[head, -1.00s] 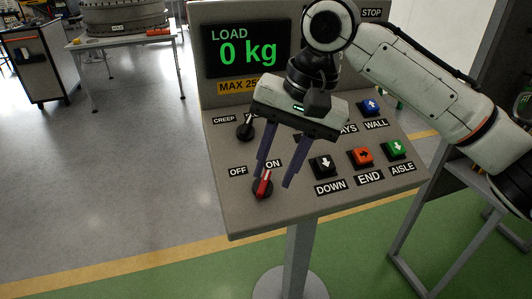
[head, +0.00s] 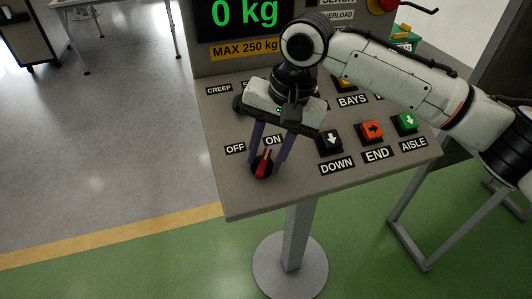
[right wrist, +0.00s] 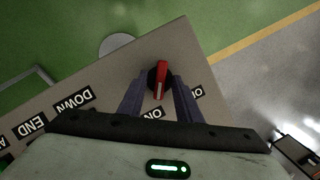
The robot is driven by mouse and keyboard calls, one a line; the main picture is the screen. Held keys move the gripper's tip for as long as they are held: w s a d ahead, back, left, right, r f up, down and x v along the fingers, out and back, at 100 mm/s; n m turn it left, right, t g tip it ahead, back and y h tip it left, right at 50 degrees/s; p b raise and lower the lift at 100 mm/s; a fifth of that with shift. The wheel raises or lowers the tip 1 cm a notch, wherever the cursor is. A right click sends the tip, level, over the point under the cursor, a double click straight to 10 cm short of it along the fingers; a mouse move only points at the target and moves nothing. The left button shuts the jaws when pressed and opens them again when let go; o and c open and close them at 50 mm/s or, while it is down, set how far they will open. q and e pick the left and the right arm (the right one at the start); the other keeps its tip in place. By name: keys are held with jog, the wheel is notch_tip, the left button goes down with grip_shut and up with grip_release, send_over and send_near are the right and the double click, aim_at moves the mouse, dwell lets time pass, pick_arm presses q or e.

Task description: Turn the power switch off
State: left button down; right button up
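The power switch (head: 263,163) is a red handle on a dark round base at the panel's lower left. Its handle points up and slightly right, toward the ON label (head: 273,139); the OFF label (head: 235,148) is to its left. My right gripper (head: 267,164) is over it, with its purple fingers on either side of the knob. In the right wrist view the switch (right wrist: 161,80) lies between the open fingertips (right wrist: 160,82). I see gaps beside the red handle; contact with the dark base I cannot tell. My left gripper is not in view.
The sloped grey panel (head: 225,190) carries black, orange and green push buttons right of the switch, a CREEP selector partly behind my gripper, and a red stop button (head: 382,3) top right. The display (head: 235,15) reads 0 kg. Open floor lies left.

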jog(key=shift+f, duration=0.25)
jog(key=shift+c, duration=0.2)
grip_shut()
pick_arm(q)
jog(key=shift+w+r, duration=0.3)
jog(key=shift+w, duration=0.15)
